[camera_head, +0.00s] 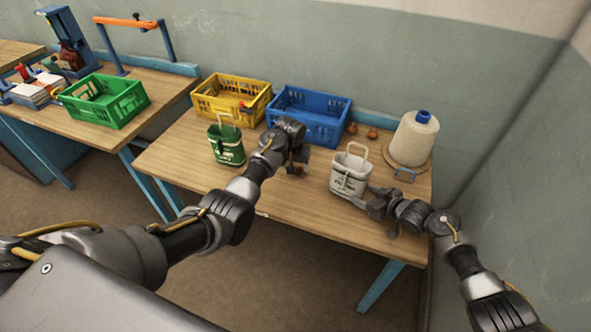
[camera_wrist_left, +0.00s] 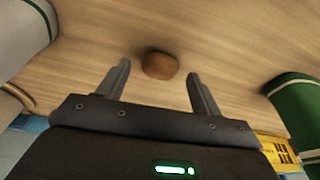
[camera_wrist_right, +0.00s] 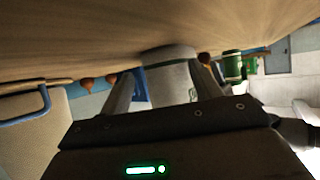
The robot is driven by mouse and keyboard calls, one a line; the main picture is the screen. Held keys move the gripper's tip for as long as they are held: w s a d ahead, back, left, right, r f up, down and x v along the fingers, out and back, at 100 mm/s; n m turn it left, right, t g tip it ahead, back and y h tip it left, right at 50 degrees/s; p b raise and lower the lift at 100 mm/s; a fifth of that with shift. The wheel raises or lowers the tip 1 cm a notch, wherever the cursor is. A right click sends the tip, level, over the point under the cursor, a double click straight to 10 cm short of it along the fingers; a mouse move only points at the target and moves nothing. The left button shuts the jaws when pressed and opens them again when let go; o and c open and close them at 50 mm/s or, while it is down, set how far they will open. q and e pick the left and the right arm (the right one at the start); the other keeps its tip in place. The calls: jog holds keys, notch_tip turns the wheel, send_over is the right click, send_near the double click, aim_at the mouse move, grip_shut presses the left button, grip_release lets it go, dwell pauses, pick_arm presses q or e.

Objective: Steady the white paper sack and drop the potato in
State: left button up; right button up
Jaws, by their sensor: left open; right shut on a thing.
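The white paper sack (camera_head: 349,174) stands upright on the right half of the table, its handle loop up. My right gripper (camera_head: 368,203) is shut on its near side; in the right wrist view the sack (camera_wrist_right: 172,72) shows between the fingers. The brown potato (camera_wrist_left: 160,65) lies on the table in the left wrist view, just beyond and between the fingertips. My left gripper (camera_head: 297,167) is open above it, pointing down, left of the white sack. The left gripper mostly hides the potato in the head view.
A green sack (camera_head: 226,146) stands to the left. Yellow (camera_head: 232,98) and blue (camera_head: 308,117) crates line the back. Two small brown bulbs (camera_head: 372,134) lie near a large cream spool (camera_head: 414,138) at the back right. The table's front strip is clear.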

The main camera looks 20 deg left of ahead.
pick_arm(q)
jog(key=shift+x, duration=1.15)
jog(key=c, duration=0.8)
jog(key=shift+w+r+v, duration=0.1)
jog(key=shift+w+v, duration=0.3)
jog(key=shift+v, duration=1.25)
jog(key=shift+w+r+v, duration=0.1)
jog(key=shift+w+v, duration=0.3)
jog(key=shift+v, duration=1.25)
jog(key=shift+w+r+v, duration=0.1)
jog(key=shift+w+v, duration=0.3)
jog(key=shift+v, duration=1.2)
